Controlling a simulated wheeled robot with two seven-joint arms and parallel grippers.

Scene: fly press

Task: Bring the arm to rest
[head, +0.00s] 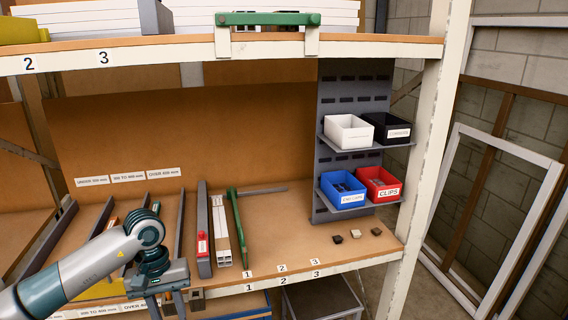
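My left arm (85,268) comes in from the lower left, in front of the shelf. My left gripper (167,308) points down at the front edge of the lower shelf (290,235). Its two fingers stand apart and I see nothing held between them. The fingertips run close to the bottom of the picture. My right arm and gripper are not in view.
Right of my gripper lie a grey bar with a red end (203,240), pale strips (220,230) and a green bar (238,228). Bins, including a blue one (342,190) and a red one (379,184), sit on a grey panel. Three small blocks (356,234) lie front right.

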